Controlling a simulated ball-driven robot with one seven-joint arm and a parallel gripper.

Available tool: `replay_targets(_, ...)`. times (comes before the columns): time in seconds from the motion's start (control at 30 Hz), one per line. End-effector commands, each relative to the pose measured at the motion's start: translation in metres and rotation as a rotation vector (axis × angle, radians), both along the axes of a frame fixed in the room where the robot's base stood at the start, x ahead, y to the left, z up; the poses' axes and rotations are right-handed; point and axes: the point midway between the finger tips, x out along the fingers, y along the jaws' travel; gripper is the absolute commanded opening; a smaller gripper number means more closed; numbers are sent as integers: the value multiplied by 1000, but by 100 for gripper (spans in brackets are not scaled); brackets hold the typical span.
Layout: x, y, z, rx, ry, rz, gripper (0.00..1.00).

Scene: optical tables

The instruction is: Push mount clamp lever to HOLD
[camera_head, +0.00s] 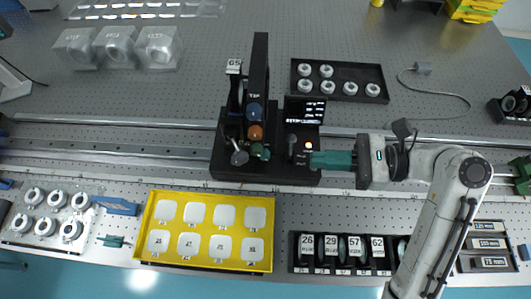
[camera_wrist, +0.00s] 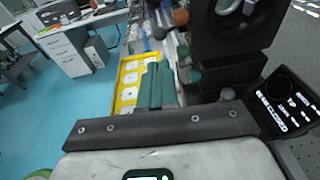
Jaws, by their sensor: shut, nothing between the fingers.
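The black mount assembly (camera_head: 257,75) stands on a black base (camera_head: 225,170) on the optical table. Blue (camera_head: 254,112), orange (camera_head: 255,132) and green (camera_head: 258,151) knobs are on its front, with a grey ball-ended handle (camera_head: 239,157) beside them. A small dark upright lever (camera_head: 291,143) stands on the base's right part, near small white labels too small to read. I cannot tell which is the clamp lever or its setting. My gripper (camera_head: 313,159), with green fingers, is shut and empty just right of that upright lever; contact is unclear. The fingers also show in the wrist view (camera_wrist: 157,68).
A small lit display (camera_head: 305,109) stands behind the base's right part. A yellow tray (camera_head: 148,230) with white pads and a black rack (camera_head: 343,268) of labelled holders lie in front. A dark tray (camera_head: 338,82) of round parts lies behind. Rails (camera_head: 100,125) run along the table.

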Motion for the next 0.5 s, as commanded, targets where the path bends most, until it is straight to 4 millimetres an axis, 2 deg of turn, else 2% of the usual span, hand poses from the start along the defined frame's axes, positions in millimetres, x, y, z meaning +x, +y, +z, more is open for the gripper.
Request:
replay_targets(0.3, 5, 63, -9, -1, 1, 5, 0)
replay_targets(0.5, 9, 95, -14, -1, 1, 3, 0)
